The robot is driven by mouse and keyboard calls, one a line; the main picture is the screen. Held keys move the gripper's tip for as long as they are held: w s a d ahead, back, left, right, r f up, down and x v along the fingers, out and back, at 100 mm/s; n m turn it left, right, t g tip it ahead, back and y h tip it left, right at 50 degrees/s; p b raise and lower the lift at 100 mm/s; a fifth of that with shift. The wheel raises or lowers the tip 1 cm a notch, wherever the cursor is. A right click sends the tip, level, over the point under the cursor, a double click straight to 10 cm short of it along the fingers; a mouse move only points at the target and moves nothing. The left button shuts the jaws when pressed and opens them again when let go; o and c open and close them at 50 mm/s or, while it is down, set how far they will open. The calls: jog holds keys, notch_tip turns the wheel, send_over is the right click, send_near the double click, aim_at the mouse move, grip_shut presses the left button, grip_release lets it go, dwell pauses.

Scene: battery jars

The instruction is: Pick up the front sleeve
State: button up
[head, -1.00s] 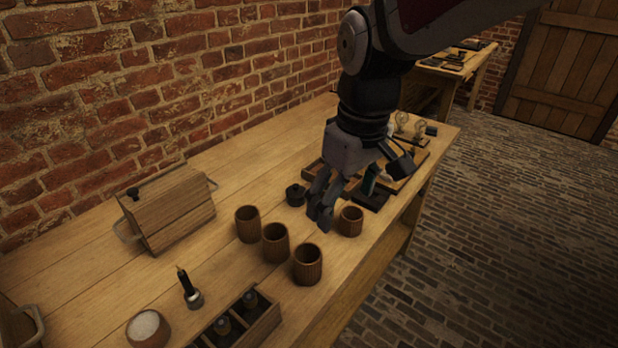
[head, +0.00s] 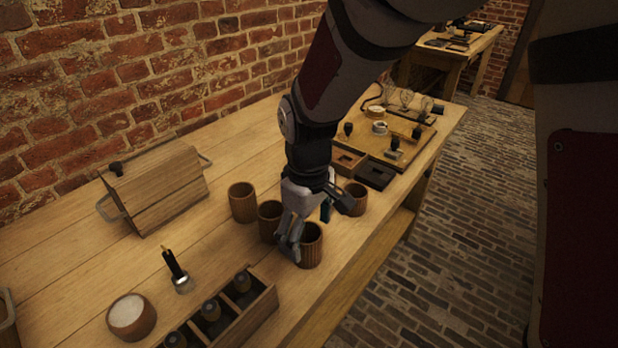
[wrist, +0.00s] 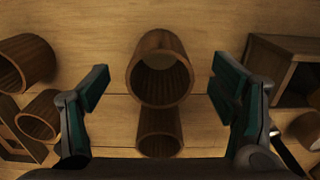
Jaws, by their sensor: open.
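The front sleeve (head: 312,252) is a ribbed brown wooden cylinder, standing nearest the table's front edge. In the wrist view it (wrist: 160,88) stands centred between the fingers, with its round opening visible. My gripper (head: 308,234) is at this sleeve, its fingers spread on either side. In the wrist view my gripper (wrist: 165,95) is open, with space between each finger and the sleeve. A middle sleeve (head: 268,222) and a back sleeve (head: 242,203) stand behind it. The gripper partly hides the front sleeve in the head view.
Another sleeve (head: 355,198) stands to the right, behind the gripper. A divided wooden crate (head: 262,312) holding dark jars is at the front left, also at the right of the wrist view (wrist: 285,52).

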notch_tip(320, 180, down, 5)
jog(key=shift+w+a+f+b, duration=0.1)
jog(key=shift+f+b, duration=0.05)
jog(key=shift+b, duration=0.35)
jog(key=c, duration=0.8)
